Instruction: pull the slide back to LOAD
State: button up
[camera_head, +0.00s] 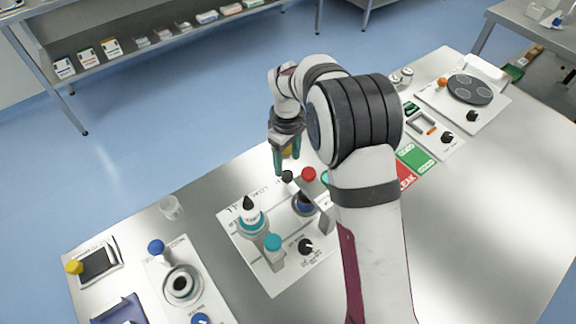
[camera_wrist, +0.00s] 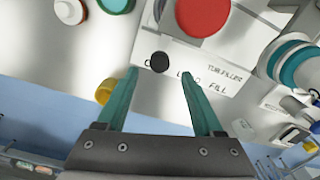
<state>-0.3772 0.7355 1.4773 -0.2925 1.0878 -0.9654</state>
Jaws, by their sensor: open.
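The slide's small black knob (camera_wrist: 160,62) shows in the wrist view beside printed letters on the white tube filler panel (camera_wrist: 225,65). In the head view the knob (camera_head: 287,176) is just below my gripper (camera_head: 287,168). My gripper's teal fingers (camera_wrist: 160,76) are open. The knob appears between and slightly beyond the fingertips in the wrist view, and I see no contact. The LOAD lettering is partly hidden or unclear; FILL reads to its right. The rest of the slide is mostly hidden.
A large red knob (camera_wrist: 203,15) stands close to the black knob, also in the head view (camera_head: 308,174). A yellow part (camera_wrist: 105,88) is beside the left finger. A clear cup (camera_head: 171,207) is left.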

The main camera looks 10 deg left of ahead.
aim_at(287, 174)
notch_tip(287, 174, down, 5)
jog(key=shift+r, duration=0.1)
grip_shut()
dwell(0.4)
dwell(1.1)
